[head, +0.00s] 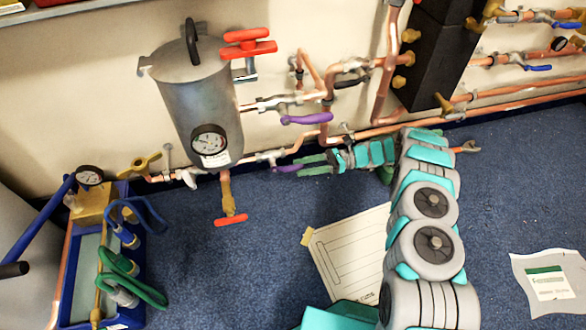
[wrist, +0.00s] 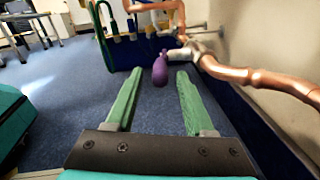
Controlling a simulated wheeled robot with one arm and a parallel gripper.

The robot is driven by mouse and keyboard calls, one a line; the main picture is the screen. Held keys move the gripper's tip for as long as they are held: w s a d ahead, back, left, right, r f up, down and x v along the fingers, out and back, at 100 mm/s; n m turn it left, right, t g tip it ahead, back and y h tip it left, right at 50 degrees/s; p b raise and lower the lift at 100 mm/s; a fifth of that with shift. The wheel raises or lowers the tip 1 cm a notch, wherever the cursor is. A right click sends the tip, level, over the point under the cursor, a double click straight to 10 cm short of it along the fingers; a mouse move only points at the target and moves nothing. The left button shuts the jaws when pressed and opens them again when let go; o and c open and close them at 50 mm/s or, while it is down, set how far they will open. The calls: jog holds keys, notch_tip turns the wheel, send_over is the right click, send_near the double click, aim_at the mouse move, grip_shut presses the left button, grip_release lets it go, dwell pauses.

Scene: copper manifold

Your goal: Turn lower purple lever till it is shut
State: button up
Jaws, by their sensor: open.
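The lower purple lever (head: 287,168) is on the low copper pipe, right of the grey tank's foot. In the wrist view the purple lever (wrist: 160,68) shows between and just beyond the tips of my green fingers, its rounded end towards me. It joins a silver valve body (wrist: 188,53) on the pipe. My gripper (head: 300,164) is open, with its fingers reaching left at the lever. In the wrist view the gripper (wrist: 158,73) is empty, with a gap on each side of the lever. Contact is not visible. The upper purple lever (head: 307,118) sits on the pipe above.
Copper pipe (wrist: 255,77) runs close along the right of my fingers, against the wall. A grey tank (head: 200,110) with a gauge and red handles stands left. A blue case (head: 125,265) with hoses lies further left. Paper sheets (head: 350,255) lie on the blue carpet.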

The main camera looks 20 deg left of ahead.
aim_at(293, 170)
jog(key=shift+x, duration=1.85)
grip_shut()
